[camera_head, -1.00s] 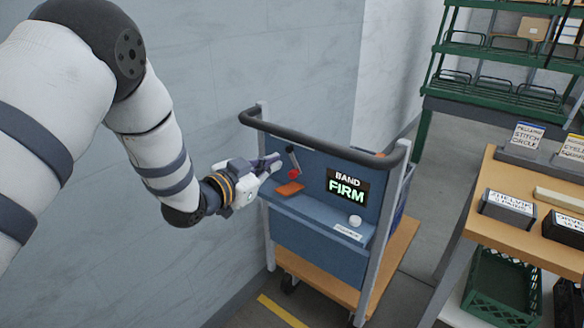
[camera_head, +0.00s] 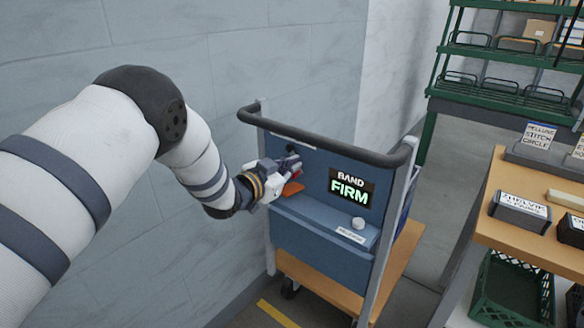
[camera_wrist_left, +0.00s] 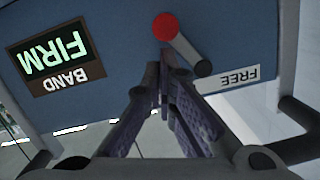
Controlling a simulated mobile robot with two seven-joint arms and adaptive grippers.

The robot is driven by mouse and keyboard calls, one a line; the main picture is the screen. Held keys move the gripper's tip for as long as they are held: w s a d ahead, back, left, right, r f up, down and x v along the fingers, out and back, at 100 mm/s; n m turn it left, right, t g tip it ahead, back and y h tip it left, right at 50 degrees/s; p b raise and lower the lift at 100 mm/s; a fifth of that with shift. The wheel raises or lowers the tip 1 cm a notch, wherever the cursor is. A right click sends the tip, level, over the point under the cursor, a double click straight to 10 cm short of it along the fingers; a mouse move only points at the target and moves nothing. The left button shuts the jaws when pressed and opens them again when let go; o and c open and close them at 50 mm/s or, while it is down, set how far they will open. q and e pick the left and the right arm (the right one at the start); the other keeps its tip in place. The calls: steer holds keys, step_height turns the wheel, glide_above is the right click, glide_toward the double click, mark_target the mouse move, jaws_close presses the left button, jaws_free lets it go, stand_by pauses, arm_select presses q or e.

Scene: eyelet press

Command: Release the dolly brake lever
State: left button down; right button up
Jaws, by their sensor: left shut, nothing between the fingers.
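The dolly (camera_head: 315,240) has a blue panel with a dark push handle on top and a sign reading BAND FIRM (camera_head: 348,192). In the left wrist view, the brake lever shows as a red hub (camera_wrist_left: 165,27) with a short grey arm ending in a dark knob (camera_wrist_left: 203,68). The knob lies at the edge of a white FREE label (camera_wrist_left: 228,79). My left gripper (camera_head: 291,166) is in front of the lever and hides most of it in the head view. Its fingers (camera_wrist_left: 164,66) are shut and empty, close beside the lever arm; I cannot tell whether they touch.
A wall (camera_head: 240,60) stands close behind and left of the dolly. A wooden table (camera_head: 500,235) with labelled blocks is at right, and a green rack (camera_head: 505,75) behind it.

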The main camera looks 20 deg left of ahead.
arm_select(q)
steer(key=shift+a+f+m, duration=0.15)
steer(key=shift+f+m, duration=0.35)
steer(key=shift+m, duration=0.4)
steer(key=shift+w+a+f+m+y, duration=0.1)
steer(key=shift+f+m+y, duration=0.1)
steer(key=shift+m+y, duration=0.15)
steer(key=shift+w+a+f+m+t, duration=0.15)
steer(key=shift+f+m+t, duration=0.1)
steer(key=shift+m, duration=0.3)
steer(key=shift+s+a+f+m+t, duration=0.15)
steer(key=shift+f+m, duration=0.1)
steer(key=shift+m, duration=0.25)
steer(key=m, duration=0.1)
steer(key=a+f+m+y+b, duration=0.1)
steer(key=m, duration=0.1)
steer(key=shift+w+a+m, duration=0.2)
steer(key=shift+w+m, duration=0.1)
steer(key=shift+w, duration=0.05)
steer(key=shift+w+a, duration=0.1)
steer(key=shift+a, duration=0.25)
arm_select(e)
steer(key=shift+s+f, duration=0.6)
steer(key=shift+f, duration=0.05)
